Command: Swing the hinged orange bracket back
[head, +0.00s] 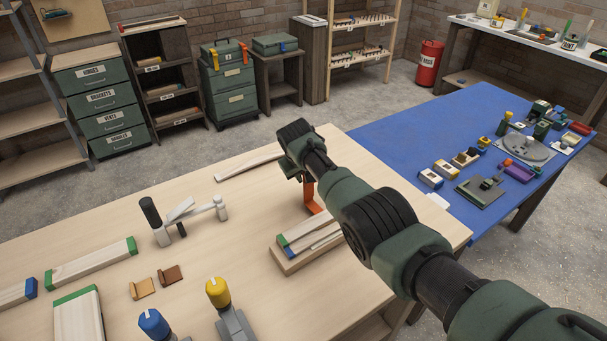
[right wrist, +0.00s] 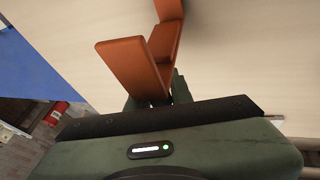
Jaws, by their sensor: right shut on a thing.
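The hinged orange bracket (head: 311,198) stands on the wooden workbench (head: 215,243), near its right end. Its lower part runs along the bench top. In the right wrist view the bracket (right wrist: 134,66) shows a wide flat plate close to the jaws and a narrower part beyond it. My right gripper (head: 300,174) reaches down from the right and is shut on the bracket's raised part. Its fingers show only partly in the right wrist view (right wrist: 152,99), behind the plate. The hinge itself is hard to make out. My left gripper is not in view.
A wooden block with coloured strips (head: 308,243) lies close to the bracket. A toggle clamp (head: 180,220) with a black handle stands to the left. Yellow (head: 217,292) and blue-topped (head: 154,323) tools stand in front. A blue table (head: 400,135) adjoins at right.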

